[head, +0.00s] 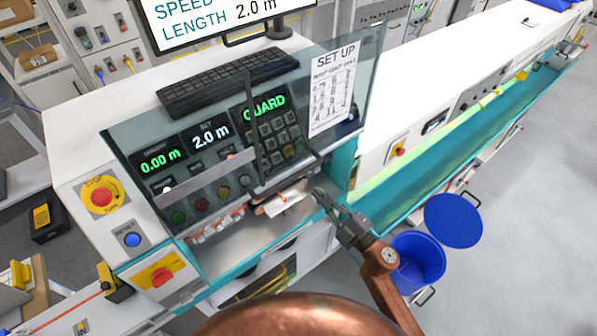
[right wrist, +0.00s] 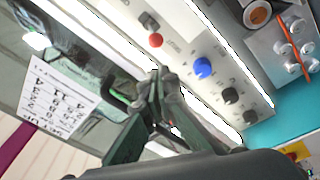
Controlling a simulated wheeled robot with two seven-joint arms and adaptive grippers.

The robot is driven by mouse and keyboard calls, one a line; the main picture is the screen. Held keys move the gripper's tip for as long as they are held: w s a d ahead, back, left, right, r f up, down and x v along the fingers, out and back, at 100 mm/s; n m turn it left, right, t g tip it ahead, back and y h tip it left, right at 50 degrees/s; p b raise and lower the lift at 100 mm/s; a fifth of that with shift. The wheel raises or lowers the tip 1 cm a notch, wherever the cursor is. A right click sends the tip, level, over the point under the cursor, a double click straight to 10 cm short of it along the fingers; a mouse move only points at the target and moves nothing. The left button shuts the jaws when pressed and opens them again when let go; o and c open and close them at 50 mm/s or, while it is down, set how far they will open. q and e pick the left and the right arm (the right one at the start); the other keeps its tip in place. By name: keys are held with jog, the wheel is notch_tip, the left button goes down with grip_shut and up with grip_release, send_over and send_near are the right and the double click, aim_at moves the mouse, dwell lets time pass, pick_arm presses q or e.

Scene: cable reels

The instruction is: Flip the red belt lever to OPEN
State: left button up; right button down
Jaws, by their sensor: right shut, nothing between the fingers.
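My right gripper (head: 320,194) is shut and empty in front of the console's right end. In the right wrist view its fingertips (right wrist: 160,76) are together, close to a panel with a red knob (right wrist: 155,40) and a blue knob (right wrist: 203,67). In the head view a small red piece (head: 283,193) shows on a pale plate left of the gripper. I cannot tell which of these is the belt lever, or read an OPEN mark. My left gripper is out of view.
A clear guard (head: 358,75) stands over the console; its display reads GUARD (head: 265,106). A red stop button (head: 101,197) and a red-on-yellow switch (head: 162,277) sit at left. A blue bin (head: 418,262) stands below right of my arm. The floor at right is open.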

jog(key=p+x, duration=0.2)
jog(key=x, duration=0.8)
jog(key=shift+w+d, duration=0.1)
jog(key=shift+d, duration=0.05)
jog(key=shift+d+n+g+y, duration=0.2)
jog(key=shift+n+g+y, duration=0.1)
jog(key=shift+n, duration=0.1)
